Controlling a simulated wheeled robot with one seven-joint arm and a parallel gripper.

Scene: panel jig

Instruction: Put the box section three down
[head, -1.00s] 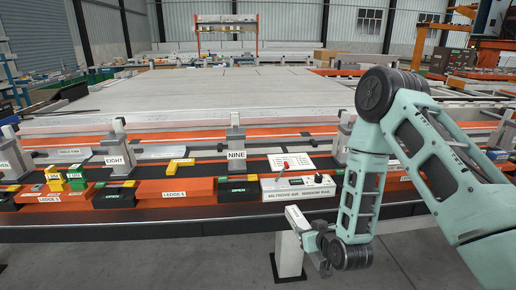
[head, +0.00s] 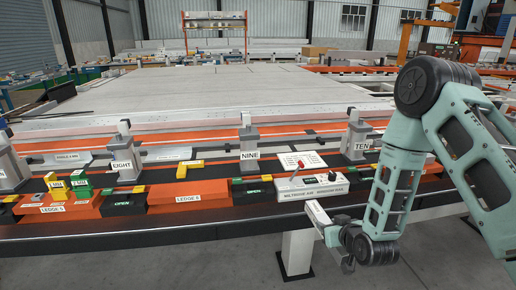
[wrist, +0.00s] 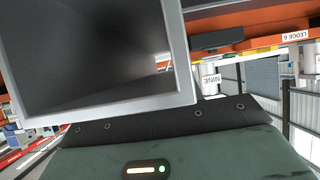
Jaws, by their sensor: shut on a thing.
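A light grey metal box section (head: 318,213) sticks out from my gripper (head: 332,234) in the head view, over the floor just in front of the table's front edge. My gripper is shut on it. In the wrist view the box section (wrist: 110,113) is very close, its hollow square open end facing the camera, with my gripper's dark jaw pad (wrist: 165,122) beneath it. Its far end is out of sight. The name tag "three" is not legible in any view.
The long table carries an orange ledge (head: 189,191) with black "OPEN" clamps. Posts marked eight (head: 122,165), nine (head: 250,154) and ten (head: 361,146) stand behind it. A yellow angle piece (head: 187,167) lies behind the ledge.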

